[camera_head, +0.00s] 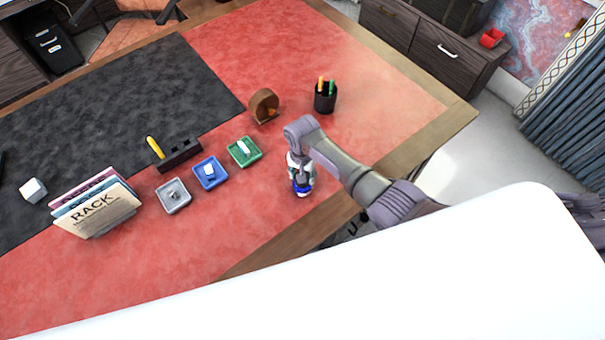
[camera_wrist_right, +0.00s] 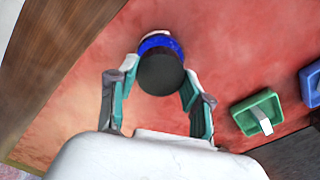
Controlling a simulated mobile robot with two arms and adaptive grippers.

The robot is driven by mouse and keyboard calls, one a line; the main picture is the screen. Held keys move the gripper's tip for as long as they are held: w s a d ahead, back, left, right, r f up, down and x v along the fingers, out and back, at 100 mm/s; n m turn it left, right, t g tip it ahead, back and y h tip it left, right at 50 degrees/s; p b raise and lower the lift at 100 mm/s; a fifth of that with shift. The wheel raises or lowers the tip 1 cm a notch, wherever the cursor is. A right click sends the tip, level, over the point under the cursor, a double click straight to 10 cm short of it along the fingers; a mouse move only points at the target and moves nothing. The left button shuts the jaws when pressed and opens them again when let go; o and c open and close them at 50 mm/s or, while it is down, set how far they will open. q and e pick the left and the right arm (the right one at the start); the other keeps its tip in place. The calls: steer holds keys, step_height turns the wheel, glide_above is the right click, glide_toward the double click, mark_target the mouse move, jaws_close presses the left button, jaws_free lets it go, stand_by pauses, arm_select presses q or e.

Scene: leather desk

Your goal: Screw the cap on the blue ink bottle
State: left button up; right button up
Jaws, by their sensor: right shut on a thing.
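The blue ink bottle (camera_head: 302,189) stands on the red leather near the desk's right edge, partly hidden under my right gripper (camera_head: 300,175). In the right wrist view, the round dark cap (camera_wrist_right: 160,73) is between the two fingers of my right gripper (camera_wrist_right: 159,80), which is shut on it. The blue bottle (camera_wrist_right: 158,42) shows just beyond the cap, with a pale part at its far side. The cap is over the bottle; I cannot tell whether it is seated or slightly above. My left gripper is not in view.
Green (camera_head: 244,151), blue (camera_head: 210,172) and grey (camera_head: 173,196) trays hold small items left of the bottle. A pen cup (camera_head: 325,96) and brown tape dispenser (camera_head: 264,104) stand behind. A RACK file holder (camera_head: 97,211) stands left. Red leather around the bottle is clear.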

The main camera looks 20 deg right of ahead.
steer(key=m, duration=0.3)
steer(key=shift+m, duration=0.3)
steer(key=o, duration=1.2)
steer(key=shift+r, duration=0.15)
step_height(320, 180, up, 12)
steer(key=shift+f, duration=0.2)
